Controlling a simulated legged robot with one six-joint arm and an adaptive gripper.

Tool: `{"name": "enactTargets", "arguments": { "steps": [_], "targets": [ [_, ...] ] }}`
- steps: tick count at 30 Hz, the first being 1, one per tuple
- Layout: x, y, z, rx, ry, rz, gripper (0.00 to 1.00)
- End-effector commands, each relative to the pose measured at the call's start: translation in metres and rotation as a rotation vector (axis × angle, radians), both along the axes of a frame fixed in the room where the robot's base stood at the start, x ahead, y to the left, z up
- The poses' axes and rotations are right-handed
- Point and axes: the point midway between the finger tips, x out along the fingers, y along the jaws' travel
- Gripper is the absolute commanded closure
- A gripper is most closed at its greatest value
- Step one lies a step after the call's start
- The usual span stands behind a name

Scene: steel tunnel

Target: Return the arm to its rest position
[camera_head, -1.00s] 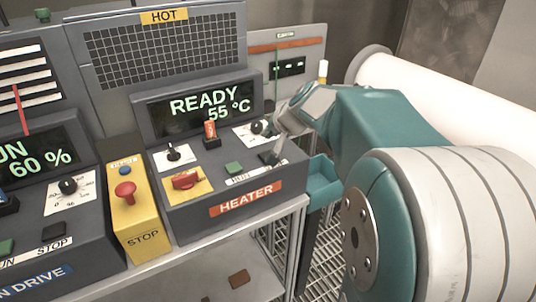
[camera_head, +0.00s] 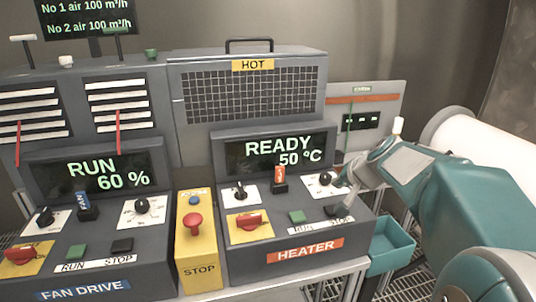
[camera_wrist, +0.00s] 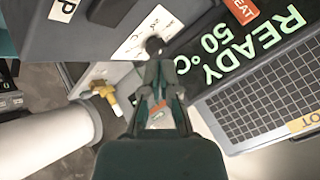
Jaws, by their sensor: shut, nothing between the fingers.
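My teal arm comes in from the right in the head view. My gripper (camera_head: 347,193) is at the right side of the heater panel, close beside the black heater dial (camera_head: 325,179). Its fingers are shut with nothing between them. In the wrist view my gripper (camera_wrist: 157,62) points up the picture, its tips overlapping the area of a dark knob (camera_wrist: 155,44). I cannot tell whether they touch it. The heater display (camera_head: 277,152) reads READY 50 °C.
Left of the heater stand a yellow STOP box (camera_head: 199,250) with a red button and the fan drive console (camera_head: 82,282), reading RUN 60 %. A teal bin (camera_head: 392,245) sits below my arm. A large white cylinder (camera_head: 470,135) lies behind it.

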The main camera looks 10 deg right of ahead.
Motion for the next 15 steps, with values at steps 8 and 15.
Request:
{"name": "enactTargets", "arguments": {
  "steps": [8, 15],
  "targets": [
    [-0.060, 0.070, 0.004, -0.101, 0.071, 0.165, 1.00],
    [-0.151, 0.126, -0.013, -0.267, 0.167, 0.349, 1.00]
  ]
}}
